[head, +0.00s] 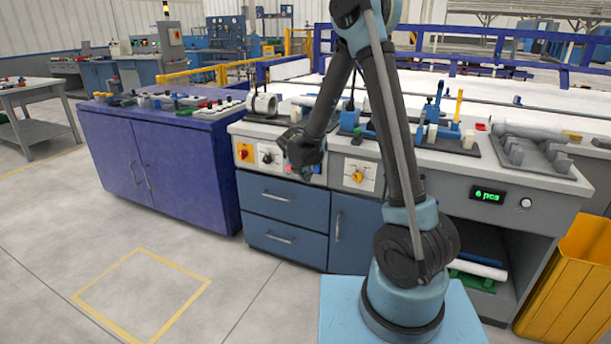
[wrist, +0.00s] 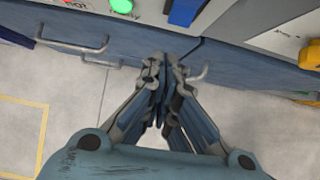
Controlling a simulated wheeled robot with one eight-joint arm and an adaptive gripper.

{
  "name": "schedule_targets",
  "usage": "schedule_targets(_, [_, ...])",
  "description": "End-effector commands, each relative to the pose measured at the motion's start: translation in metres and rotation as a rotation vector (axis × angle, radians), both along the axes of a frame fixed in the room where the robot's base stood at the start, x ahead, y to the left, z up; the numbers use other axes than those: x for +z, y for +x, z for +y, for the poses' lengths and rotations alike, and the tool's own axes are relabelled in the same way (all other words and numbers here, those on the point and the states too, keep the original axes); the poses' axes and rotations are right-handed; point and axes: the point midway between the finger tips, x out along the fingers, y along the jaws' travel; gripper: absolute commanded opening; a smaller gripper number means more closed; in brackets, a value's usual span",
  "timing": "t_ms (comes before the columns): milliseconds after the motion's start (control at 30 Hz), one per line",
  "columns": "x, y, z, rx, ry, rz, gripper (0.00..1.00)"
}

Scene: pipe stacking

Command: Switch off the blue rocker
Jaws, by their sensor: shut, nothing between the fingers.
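The blue rocker (wrist: 186,11) shows at the top edge of the wrist view, on the pale front panel of the workbench (head: 232,130). It is cut off by the picture's edge, so its tilt and on or off position cannot be told. In the head view my gripper hides most of that part of the panel. My gripper (wrist: 164,62) is shut and empty, its fingertips below the rocker in the wrist view. In the head view my gripper (head: 304,172) hangs in front of the panel, above the blue drawers. I cannot tell whether it touches anything.
A lit green button (wrist: 121,6) sits left of the rocker. A yellow knob (head: 358,176) is to the right, a black knob (head: 268,157) and a red button on yellow (head: 244,153) to the left. Drawer handles (head: 277,196) stick out below. The floor in front is clear.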

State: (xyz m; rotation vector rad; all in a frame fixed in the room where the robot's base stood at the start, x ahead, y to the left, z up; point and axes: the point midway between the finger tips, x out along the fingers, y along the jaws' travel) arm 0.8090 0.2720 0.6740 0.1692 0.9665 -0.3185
Motion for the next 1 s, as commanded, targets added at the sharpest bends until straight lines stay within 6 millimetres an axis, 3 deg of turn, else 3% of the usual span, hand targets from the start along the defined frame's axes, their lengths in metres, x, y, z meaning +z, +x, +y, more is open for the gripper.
schedule_targets(100, [-0.002,0.016,-0.007,-0.004,0.000,0.000,0.00])
schedule_targets(300, [-0.005,0.029,-0.011,-0.002,0.000,0.000,0.00])
schedule_targets(1000, [-0.013,0.039,-0.015,-0.001,-0.001,-0.001,0.00])
